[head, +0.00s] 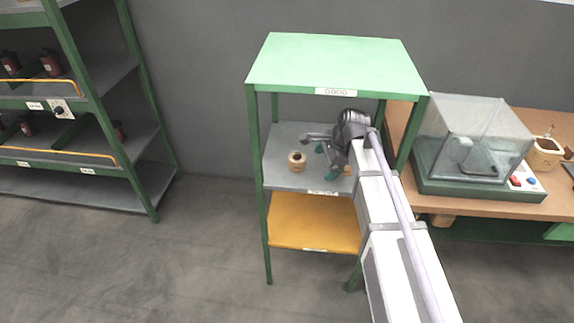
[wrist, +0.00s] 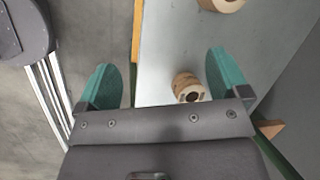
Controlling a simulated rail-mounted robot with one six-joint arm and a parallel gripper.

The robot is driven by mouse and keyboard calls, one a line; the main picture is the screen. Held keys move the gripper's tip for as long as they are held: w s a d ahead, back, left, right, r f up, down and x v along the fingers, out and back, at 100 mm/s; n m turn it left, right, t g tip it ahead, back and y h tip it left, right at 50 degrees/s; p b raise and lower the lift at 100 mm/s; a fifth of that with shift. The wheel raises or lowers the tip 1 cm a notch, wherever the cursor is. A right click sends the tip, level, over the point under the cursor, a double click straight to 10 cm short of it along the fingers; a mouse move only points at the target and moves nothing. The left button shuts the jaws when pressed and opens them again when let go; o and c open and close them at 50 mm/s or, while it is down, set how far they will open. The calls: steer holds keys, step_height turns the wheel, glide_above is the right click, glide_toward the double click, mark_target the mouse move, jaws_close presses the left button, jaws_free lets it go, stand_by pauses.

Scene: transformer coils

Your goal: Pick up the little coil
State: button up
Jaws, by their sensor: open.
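The little coil (wrist: 187,87) is a small tan spool with a dark hole, standing on the grey middle shelf. In the wrist view it lies between the lines of my gripper's two green fingers, nearer the right one and close to the gripper body, whose edge comes near its lower side. In the head view a bit of tan (head: 347,170) shows behind my gripper (head: 325,162), which mostly hides it. My gripper (wrist: 160,65) is open, with nothing held. I cannot tell its exact height above the coil.
A larger tan coil (head: 297,161) stands left on the same shelf (head: 282,140); it is cut by the wrist view's top edge (wrist: 220,4). A green top board (head: 338,62) and posts frame the shelf. A yellow shelf (head: 310,222) lies below. A bench with a clear-covered machine (head: 475,140) stands right.

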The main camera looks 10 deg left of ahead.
mark_target(302, 158)
steer(key=w+a+m+y, duration=0.2)
steer(key=w+a+m, duration=0.3)
steer(key=w+m, duration=0.35)
steer(key=shift+t, duration=0.4)
steer(key=b+x, duration=0.1)
steer(key=b, duration=0.1)
steer(key=b+x, duration=0.2)
steer(key=s+b+x, duration=0.1)
steer(key=x, duration=0.1)
steer(key=shift+a+f+b, duration=0.1)
steer(key=shift+f+b, duration=0.2)
steer(key=shift+b, duration=0.1)
steer(key=shift+a, duration=0.15)
steer(key=b+x, duration=0.4)
steer(key=shift+f, duration=0.35)
steer(key=shift+w+a+f+b, duration=0.15)
steer(key=shift+a+f+b, duration=0.05)
steer(key=shift+b, duration=0.1)
steer(key=shift+r, duration=0.2)
steer(key=c, duration=1.1)
steer(key=shift+o, duration=0.2)
steer(key=shift+p, duration=0.3)
